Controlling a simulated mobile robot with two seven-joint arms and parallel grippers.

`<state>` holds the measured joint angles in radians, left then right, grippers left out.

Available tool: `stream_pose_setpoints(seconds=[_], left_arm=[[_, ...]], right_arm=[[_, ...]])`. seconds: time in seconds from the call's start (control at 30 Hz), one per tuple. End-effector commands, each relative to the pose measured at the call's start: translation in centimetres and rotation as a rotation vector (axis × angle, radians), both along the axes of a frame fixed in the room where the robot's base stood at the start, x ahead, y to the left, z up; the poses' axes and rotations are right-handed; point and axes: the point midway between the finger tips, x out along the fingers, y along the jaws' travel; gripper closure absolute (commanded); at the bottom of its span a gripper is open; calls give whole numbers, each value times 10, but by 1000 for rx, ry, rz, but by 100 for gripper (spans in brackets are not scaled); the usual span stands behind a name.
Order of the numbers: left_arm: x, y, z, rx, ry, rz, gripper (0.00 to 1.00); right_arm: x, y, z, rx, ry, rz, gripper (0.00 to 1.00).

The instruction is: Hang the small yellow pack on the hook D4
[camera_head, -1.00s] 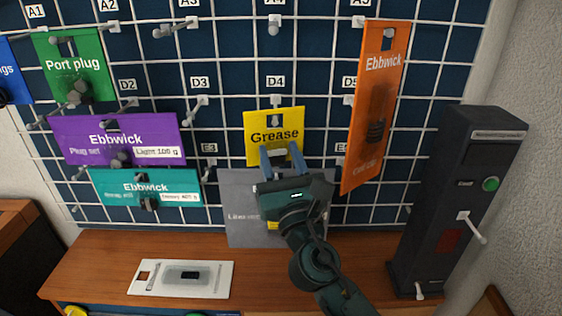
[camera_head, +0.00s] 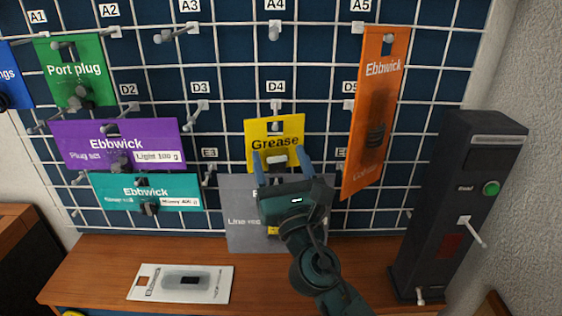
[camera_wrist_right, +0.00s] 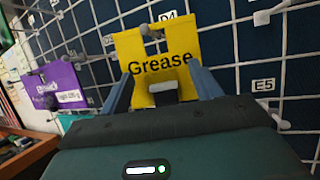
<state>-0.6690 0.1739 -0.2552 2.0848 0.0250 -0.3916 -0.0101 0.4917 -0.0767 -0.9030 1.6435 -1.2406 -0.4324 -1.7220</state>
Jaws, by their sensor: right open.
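The small yellow pack (camera_head: 273,137), printed "Grease", hangs upright at the label D4, with the hook D4 (camera_head: 276,126) showing through the slot in its top. It also fills the upper middle of the right wrist view (camera_wrist_right: 157,55). My right gripper (camera_head: 281,160) is open, its two blue fingers apart in front of the pack's lower part. In the right wrist view the fingers (camera_wrist_right: 161,92) stand on either side of the pack's grey blister, and a gap shows beside it. My left gripper is in neither view.
A grey pack (camera_head: 241,215) hangs below, partly behind my right gripper. An orange pack (camera_head: 378,95) hangs close on the right, and a purple pack (camera_head: 80,140) on the left. A dark box with a green button (camera_head: 452,190) stands at the right. A white pack (camera_head: 150,282) lies on the wooden shelf.

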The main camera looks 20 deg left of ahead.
Motion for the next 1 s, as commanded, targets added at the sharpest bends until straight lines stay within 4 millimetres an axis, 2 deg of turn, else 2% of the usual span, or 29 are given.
stream_pose_setpoints(seconds=[0.37,0.47,0.8,1.0], left_arm=[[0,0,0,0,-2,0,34],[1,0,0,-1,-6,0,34],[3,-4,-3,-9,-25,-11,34],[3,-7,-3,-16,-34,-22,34]], right_arm=[[-7,-5,-5,-1,1,-1,34],[-19,-12,-12,-2,2,-1,34],[-79,-48,-42,-2,2,1,34],[-99,-60,-50,-1,1,0,34]])
